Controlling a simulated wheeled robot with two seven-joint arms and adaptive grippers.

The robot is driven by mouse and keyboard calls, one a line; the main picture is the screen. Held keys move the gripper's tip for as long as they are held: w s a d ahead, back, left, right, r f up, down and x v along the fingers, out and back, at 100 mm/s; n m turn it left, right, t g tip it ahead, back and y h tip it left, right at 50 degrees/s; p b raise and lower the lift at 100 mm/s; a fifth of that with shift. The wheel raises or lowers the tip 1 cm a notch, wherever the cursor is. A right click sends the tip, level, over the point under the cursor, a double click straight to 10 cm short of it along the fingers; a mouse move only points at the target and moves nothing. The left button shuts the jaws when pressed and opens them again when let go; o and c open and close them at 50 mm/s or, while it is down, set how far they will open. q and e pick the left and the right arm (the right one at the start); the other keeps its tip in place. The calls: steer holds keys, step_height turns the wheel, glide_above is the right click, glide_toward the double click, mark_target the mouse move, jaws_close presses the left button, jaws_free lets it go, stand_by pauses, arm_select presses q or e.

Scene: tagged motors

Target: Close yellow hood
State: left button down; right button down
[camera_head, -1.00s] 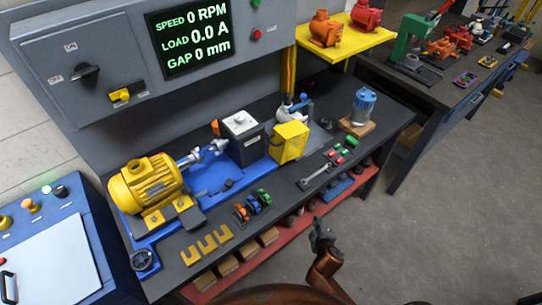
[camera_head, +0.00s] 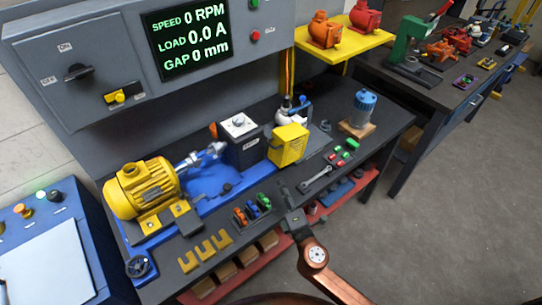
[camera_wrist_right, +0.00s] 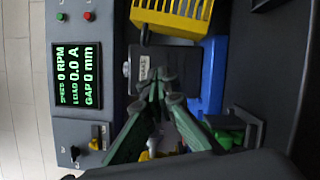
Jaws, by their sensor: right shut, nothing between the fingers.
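The yellow hood (camera_head: 288,145) is a box-shaped cover at the right end of the blue base, beside the grey box with a dial (camera_head: 240,138). The metal shaft and coupling (camera_head: 203,156) between the yellow motor (camera_head: 145,188) and the grey box are uncovered. The slotted yellow hood also shows at the top of the right wrist view (camera_wrist_right: 175,15). My right gripper (camera_head: 285,188) is over the bench's front edge, below the hood in the picture and apart from it. Its fingers (camera_wrist_right: 163,78) are shut and empty. My left gripper is out of view.
A wrench (camera_head: 317,179) and small coloured parts lie along the bench front. A blue cylinder on a wooden block (camera_head: 358,113) stands to the right. The control panel (camera_head: 120,60) overhangs behind. The floor at right is clear.

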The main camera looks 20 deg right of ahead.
mark_target(284, 146)
steer(key=w+r+n+y+p, duration=0.1)
steer(key=w+r+n, duration=0.1)
steer(key=w, duration=0.9)
steer(key=shift+w+r+y, duration=0.2)
steer(key=shift+r+y, duration=0.1)
steer(key=shift+r, duration=0.3)
steer(key=shift+a, duration=0.1)
